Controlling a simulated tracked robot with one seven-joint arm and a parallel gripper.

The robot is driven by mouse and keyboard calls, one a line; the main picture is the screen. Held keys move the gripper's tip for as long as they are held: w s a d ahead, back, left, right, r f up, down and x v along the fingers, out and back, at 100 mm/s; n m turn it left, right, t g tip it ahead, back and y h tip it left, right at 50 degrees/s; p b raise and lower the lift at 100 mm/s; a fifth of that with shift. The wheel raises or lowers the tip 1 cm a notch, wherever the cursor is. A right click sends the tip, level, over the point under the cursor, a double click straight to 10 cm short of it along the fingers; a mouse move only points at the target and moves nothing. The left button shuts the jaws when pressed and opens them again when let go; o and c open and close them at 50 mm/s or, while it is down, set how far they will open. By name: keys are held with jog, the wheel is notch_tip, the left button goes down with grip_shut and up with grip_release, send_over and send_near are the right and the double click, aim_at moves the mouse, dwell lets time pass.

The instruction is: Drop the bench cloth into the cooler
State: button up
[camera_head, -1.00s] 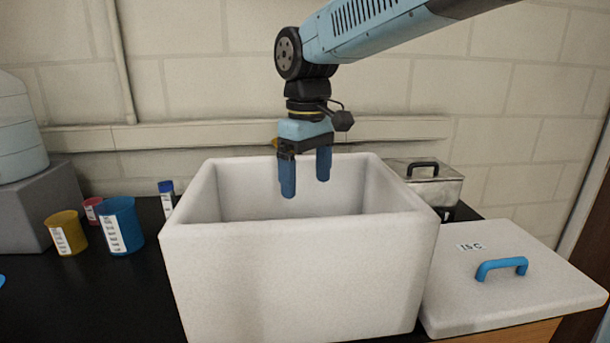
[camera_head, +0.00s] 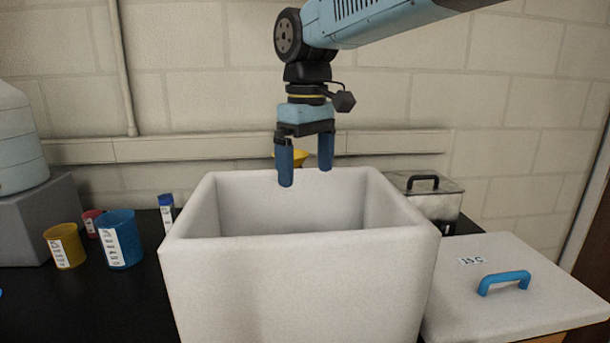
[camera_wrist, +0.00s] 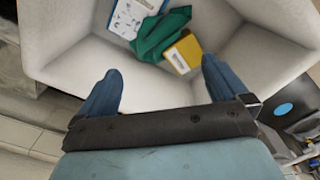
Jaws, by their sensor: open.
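The cooler (camera_head: 290,285) is a white, open-topped foam box on the black bench, with its inside floor hidden in the head view. My gripper (camera_head: 306,175) is above the cooler's opening, fingers pointing down, open and empty. In the wrist view the gripper (camera_wrist: 155,95) looks down into the cooler (camera_wrist: 140,95). The bench cloth (camera_wrist: 160,35) is a crumpled green cloth inside the cooler, apart from the fingers. It lies against a yellow box (camera_wrist: 183,52) and a white and blue labelled item (camera_wrist: 132,14).
The cooler's lid (camera_head: 520,285) with a blue handle lies at the right. A metal box (camera_head: 435,200) stands behind it. A blue beaker (camera_head: 120,240), a yellow beaker (camera_head: 64,246) and a red one (camera_head: 91,222) stand at the left. The wall is close behind.

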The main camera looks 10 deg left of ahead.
jog(key=shift+r, duration=0.3)
notch_tip(320, 180, up, 14)
jog(key=shift+f, duration=0.15)
dwell(0.5)
